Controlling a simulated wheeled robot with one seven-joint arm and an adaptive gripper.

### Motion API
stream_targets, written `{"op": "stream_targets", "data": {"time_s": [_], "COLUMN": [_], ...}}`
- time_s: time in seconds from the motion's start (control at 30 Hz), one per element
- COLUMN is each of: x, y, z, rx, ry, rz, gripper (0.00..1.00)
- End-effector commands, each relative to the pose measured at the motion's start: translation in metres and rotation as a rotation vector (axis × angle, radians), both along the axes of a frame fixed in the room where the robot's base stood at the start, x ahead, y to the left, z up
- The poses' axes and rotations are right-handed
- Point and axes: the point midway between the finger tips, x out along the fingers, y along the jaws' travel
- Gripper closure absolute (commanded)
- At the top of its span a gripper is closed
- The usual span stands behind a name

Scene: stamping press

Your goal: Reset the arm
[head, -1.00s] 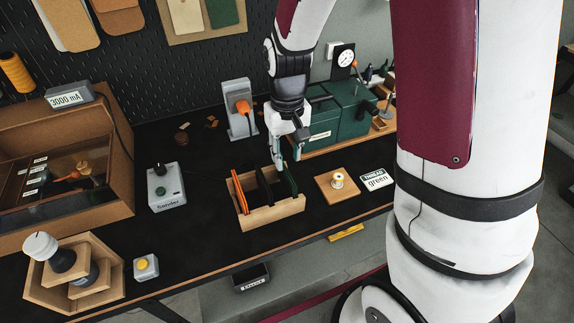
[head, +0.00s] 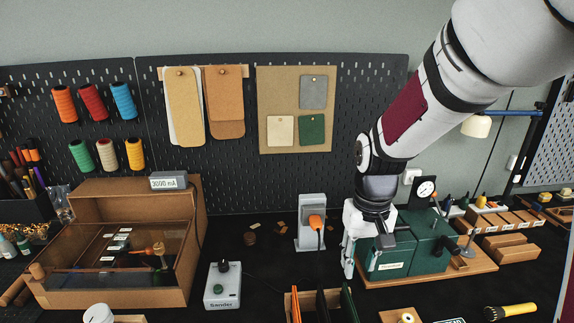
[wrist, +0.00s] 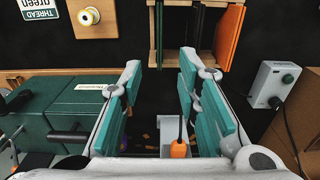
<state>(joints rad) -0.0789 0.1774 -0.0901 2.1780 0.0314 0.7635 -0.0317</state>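My gripper (head: 348,257) hangs from my arm over the black bench, in front of the green press (head: 412,243) and right of the grey stand with an orange plug (head: 312,222). In the wrist view its two teal-padded fingers (wrist: 157,95) are spread wide apart with nothing between them. The wooden rack with dark, green and orange panels (wrist: 195,50) lies beyond the fingertips, apart from them. A thread spool on a wooden block (wrist: 90,17) and a card reading "THREAD green" (wrist: 38,8) lie to the left of the rack there.
A wooden cabinet with a glass front (head: 120,262) stands at the left, with the grey Sander box (head: 222,285) beside it. A pegboard with thread spools and leather samples (head: 215,95) backs the bench. Small wooden blocks and a yellow-black tool (head: 510,311) lie at the right.

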Motion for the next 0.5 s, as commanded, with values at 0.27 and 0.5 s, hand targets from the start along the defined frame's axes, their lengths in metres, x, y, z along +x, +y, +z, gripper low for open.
{"op": "stream_targets", "data": {"time_s": [0.27, 0.5], "x": [-0.043, -0.095], "y": [0.001, 0.001], "z": [0.076, 0.125], "rx": [0.016, 0.016], "ry": [-0.154, -0.294], "rz": [0.0, 0.002], "gripper": [0.7, 0.7]}}
